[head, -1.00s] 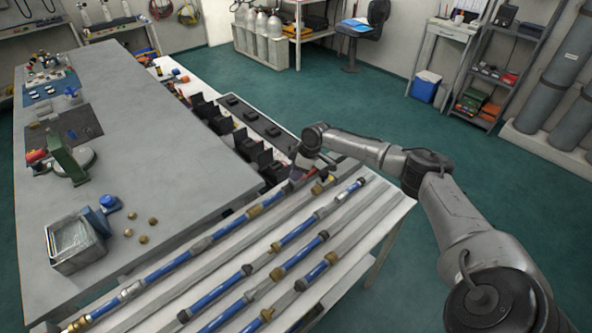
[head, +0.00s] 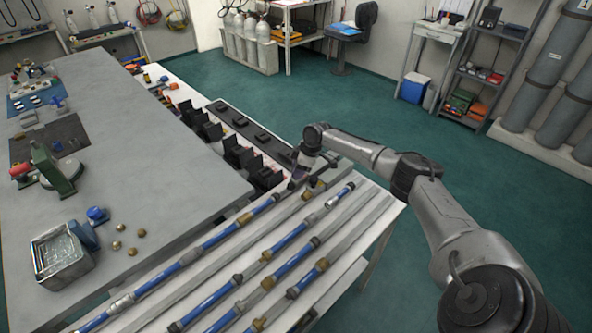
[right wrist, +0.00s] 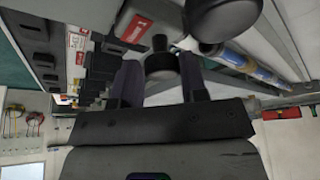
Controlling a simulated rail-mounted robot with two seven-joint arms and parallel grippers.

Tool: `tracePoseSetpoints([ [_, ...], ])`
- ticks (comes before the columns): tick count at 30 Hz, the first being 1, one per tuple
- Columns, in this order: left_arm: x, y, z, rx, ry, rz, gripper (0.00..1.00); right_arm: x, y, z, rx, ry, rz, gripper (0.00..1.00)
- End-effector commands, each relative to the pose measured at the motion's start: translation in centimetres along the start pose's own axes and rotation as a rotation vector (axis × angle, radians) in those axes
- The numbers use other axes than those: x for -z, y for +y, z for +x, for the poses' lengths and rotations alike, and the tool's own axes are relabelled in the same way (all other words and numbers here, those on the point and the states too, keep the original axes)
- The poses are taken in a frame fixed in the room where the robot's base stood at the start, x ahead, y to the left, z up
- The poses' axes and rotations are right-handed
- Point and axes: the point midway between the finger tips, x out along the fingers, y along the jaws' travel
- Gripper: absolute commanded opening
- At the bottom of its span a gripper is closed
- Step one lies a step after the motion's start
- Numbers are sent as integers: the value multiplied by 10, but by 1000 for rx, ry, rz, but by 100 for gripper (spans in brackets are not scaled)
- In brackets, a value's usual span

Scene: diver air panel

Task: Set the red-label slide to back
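My right gripper (head: 297,181) is low at the near end of a row of black devices (head: 236,152) on the white bench. In the right wrist view its two dark fingers (right wrist: 162,80) stand on either side of a black knob (right wrist: 160,62). The frames do not show clearly whether they press on it. A red label (right wrist: 135,28) is on a grey block just beyond the fingers, and another red label (right wrist: 79,58) lies further left. Which slide the knob belongs to cannot be told. In the head view my gripper hides this spot. My left gripper is not in view.
Blue hoses with brass fittings (head: 270,255) lie on the rack right beside the gripper. A large rounded dark part (right wrist: 222,18) is close to the fingers in the right wrist view. A grey table (head: 130,160) stands left; green floor (head: 330,95) is free beyond.

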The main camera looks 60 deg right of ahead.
Motion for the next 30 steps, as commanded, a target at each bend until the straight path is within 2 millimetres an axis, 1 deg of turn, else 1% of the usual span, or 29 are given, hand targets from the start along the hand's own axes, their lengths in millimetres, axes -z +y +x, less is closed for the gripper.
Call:
tracePoseSetpoints([
  [1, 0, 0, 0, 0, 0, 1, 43, -1, 1, 0, -1, -2, 1, 44],
  [6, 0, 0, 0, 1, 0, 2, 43, 0, 0, 0, 0, 0, 0, 59],
  [13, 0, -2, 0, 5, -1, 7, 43, 1, 0, -1, 1, 1, 0, 59],
  [16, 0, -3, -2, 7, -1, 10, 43, 1, 0, -7, 0, 1, 0, 59],
  [20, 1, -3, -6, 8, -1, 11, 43, 1, 0, -25, -1, 1, -1, 59],
  [30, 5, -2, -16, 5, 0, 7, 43, 0, 0, -92, -1, -1, -1, 59],
])
